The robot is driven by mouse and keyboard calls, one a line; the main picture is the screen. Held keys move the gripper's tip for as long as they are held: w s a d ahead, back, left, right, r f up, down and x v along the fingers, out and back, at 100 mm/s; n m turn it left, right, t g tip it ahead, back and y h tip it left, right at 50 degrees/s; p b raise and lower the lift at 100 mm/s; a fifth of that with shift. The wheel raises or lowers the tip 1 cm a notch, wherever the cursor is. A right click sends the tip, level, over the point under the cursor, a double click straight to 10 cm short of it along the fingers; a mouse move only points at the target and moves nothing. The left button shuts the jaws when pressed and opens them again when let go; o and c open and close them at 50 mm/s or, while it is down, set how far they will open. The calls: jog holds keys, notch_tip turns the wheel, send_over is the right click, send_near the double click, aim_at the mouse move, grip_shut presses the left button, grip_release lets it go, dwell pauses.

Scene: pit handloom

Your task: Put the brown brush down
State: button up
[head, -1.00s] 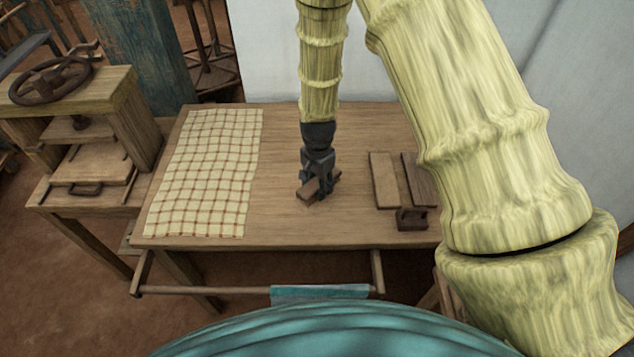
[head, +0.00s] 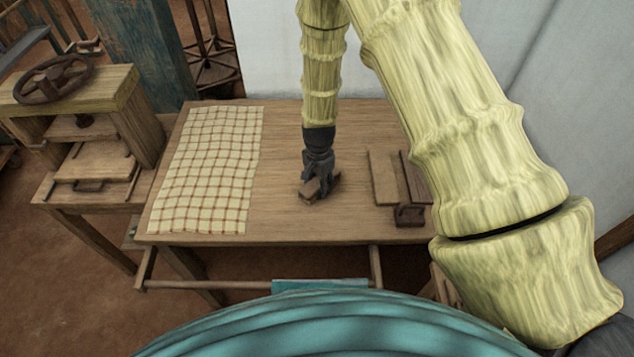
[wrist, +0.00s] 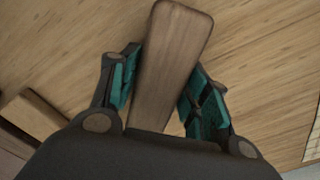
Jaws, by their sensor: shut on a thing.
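The brown brush shows in the wrist view (wrist: 172,62) as a plain wooden block between the two teal-padded fingers. In the head view the brush (head: 311,189) is a small brown block at the fingertips, just over or on the wooden table (head: 285,150); I cannot tell whether it touches. My gripper (head: 319,182) points down at the middle of the table and is shut on the brush. It also shows in the wrist view (wrist: 160,95). The brush's underside is hidden.
A checked cloth (head: 207,165) covers the table's left part. To the right of my gripper lie a light board (head: 383,178), a darker board (head: 416,178) and a small dark wooden piece (head: 409,215). A wooden press (head: 92,150) stands left. Bare tabletop surrounds my gripper.

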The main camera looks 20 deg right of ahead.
jog(key=shift+f, duration=0.15)
jog(key=o, duration=1.3)
notch_tip(320, 180, up, 12)
jog(key=b, duration=0.4)
jog(key=shift+r, duration=0.2)
jog(key=shift+r, duration=0.1)
